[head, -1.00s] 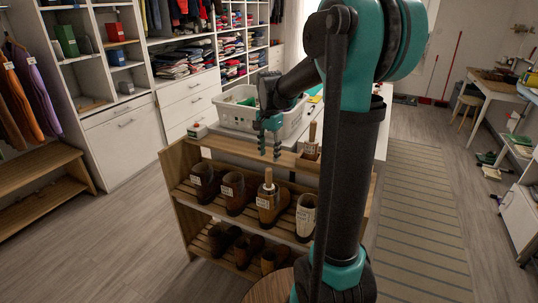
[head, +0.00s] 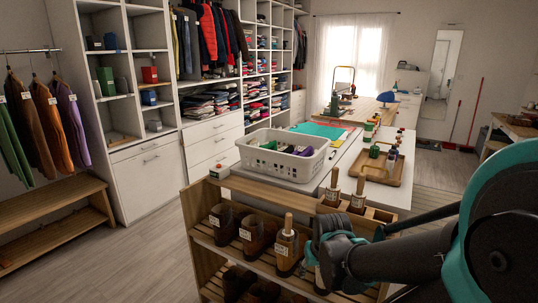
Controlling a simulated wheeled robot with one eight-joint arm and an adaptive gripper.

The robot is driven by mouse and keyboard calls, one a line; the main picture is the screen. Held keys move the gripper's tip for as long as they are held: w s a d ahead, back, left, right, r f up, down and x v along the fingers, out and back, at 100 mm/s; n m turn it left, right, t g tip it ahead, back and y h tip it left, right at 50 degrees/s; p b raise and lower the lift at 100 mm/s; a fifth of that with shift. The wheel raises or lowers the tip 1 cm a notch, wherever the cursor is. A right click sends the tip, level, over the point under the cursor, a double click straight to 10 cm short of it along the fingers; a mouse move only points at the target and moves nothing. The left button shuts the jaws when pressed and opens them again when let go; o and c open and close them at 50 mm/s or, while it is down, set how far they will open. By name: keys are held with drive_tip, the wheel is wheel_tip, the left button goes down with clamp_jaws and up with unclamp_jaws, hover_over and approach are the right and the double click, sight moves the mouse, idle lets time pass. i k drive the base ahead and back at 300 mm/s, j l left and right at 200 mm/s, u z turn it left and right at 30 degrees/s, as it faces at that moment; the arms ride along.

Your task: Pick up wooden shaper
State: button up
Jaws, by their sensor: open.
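A wooden shaper (head: 288,224) stands upright in a brown boot (head: 286,258) on the rack's upper shelf, its pale handle rising above the boot. Two more wooden shapers, a left one (head: 333,182) and a right one (head: 359,188), stand upright with white labels in a wooden holder on the rack's top right. My gripper (head: 322,230) is at the front of the rack, just right of the boot with the shaper and below the holder. It is open, with its fingers partly hidden by my dark arm; nothing shows held in it.
The slatted wooden rack (head: 192,212) holds several boots. Behind it, a white table (head: 322,176) carries a white basket (head: 281,154) and a wooden tray (head: 378,168) with small bottles. A low wooden bench (head: 50,222) is at the left; floor between is clear.

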sight(358, 197)
drive_tip(key=z, duration=0.7)
